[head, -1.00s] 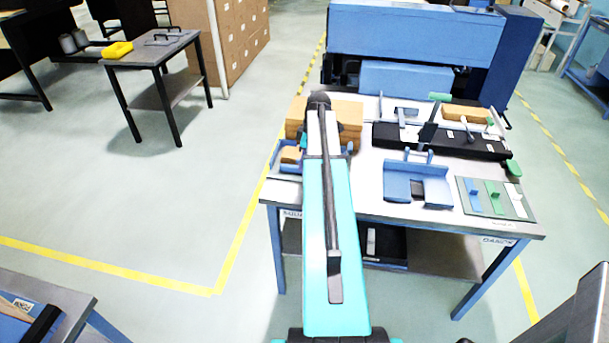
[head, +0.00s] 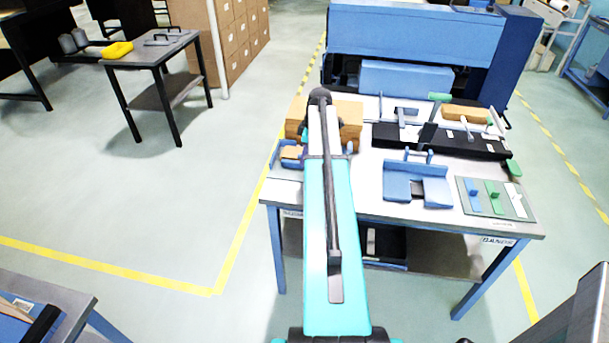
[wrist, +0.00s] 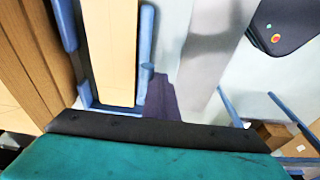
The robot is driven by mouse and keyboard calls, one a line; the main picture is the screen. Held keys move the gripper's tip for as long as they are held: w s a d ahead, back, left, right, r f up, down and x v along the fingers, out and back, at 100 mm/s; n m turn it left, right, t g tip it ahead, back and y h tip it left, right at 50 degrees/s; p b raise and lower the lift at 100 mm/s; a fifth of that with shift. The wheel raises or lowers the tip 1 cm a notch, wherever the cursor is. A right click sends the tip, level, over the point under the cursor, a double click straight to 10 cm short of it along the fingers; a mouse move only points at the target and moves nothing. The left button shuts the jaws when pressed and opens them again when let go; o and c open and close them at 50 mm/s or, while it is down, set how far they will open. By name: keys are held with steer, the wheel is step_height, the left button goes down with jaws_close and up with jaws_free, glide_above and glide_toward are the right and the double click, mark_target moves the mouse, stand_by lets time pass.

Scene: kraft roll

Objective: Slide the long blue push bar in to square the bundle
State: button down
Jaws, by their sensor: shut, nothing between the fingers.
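A tan bundle (head: 291,153) lies in a blue squaring frame (head: 274,158) at the table's left edge, partly hidden by my arm. In the wrist view the bundle (wrist: 110,50) stands between a blue wall (wrist: 66,22) on its left and a long blue bar (wrist: 146,45) on its right, which looks like the push bar. A narrow gap seems to show between bar and bundle.
Taller brown stacks (head: 350,118) stand right behind the frame. On the right are a blue open tray (head: 402,185), a black rail fixture (head: 455,146) and a board with coloured tabs (head: 516,206). A blue machine (head: 415,45) closes off the back.

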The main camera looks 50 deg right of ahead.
steer(key=shift+s+a, duration=0.45)
steer(key=shift+a, duration=0.25)
steer(key=shift+s+a, duration=0.4)
steer(key=shift+a, duration=0.25)
steer(key=shift+s+a, duration=0.45)
steer(key=shift+a, duration=0.25)
steer(key=shift+r, duration=0.1)
step_height(320, 180, up, 7)
steer(key=p, duration=0.4)
stand_by(0.4)
